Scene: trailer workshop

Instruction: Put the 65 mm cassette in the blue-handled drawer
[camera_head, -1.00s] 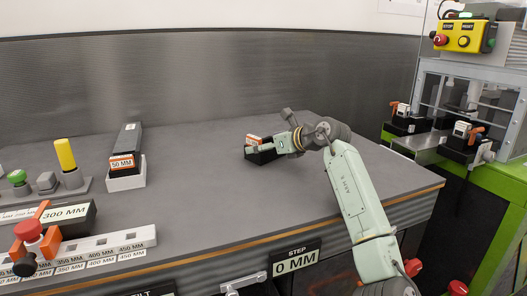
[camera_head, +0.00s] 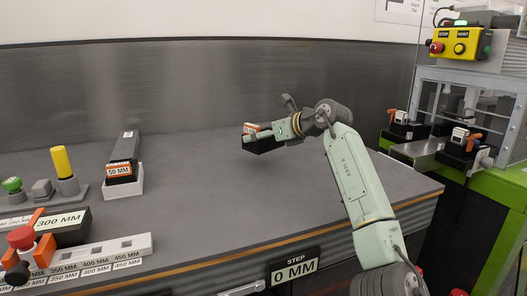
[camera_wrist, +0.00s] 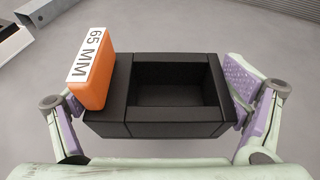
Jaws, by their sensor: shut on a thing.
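The 65 mm cassette (camera_wrist: 165,130) is a black open-topped box with an orange block labelled "65 MM" on its left end in the wrist view. It also shows in the head view (camera_head: 262,146) over the middle of the worktop. My gripper (camera_wrist: 157,100) is shut on it, with one purple-padded finger at each end. The gripper also shows in the head view (camera_head: 272,138). The cassette looks roughly level and appears to be held above the worktop. Its inside looks empty. No blue-handled drawer shows in either view.
A 50 mm cassette (camera_head: 123,160) stands in a white holder at left. Buttons, a 300 mm block (camera_head: 60,228) and a marked rail (camera_head: 97,255) lie front left. A green-framed machine (camera_head: 490,185) stands at right.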

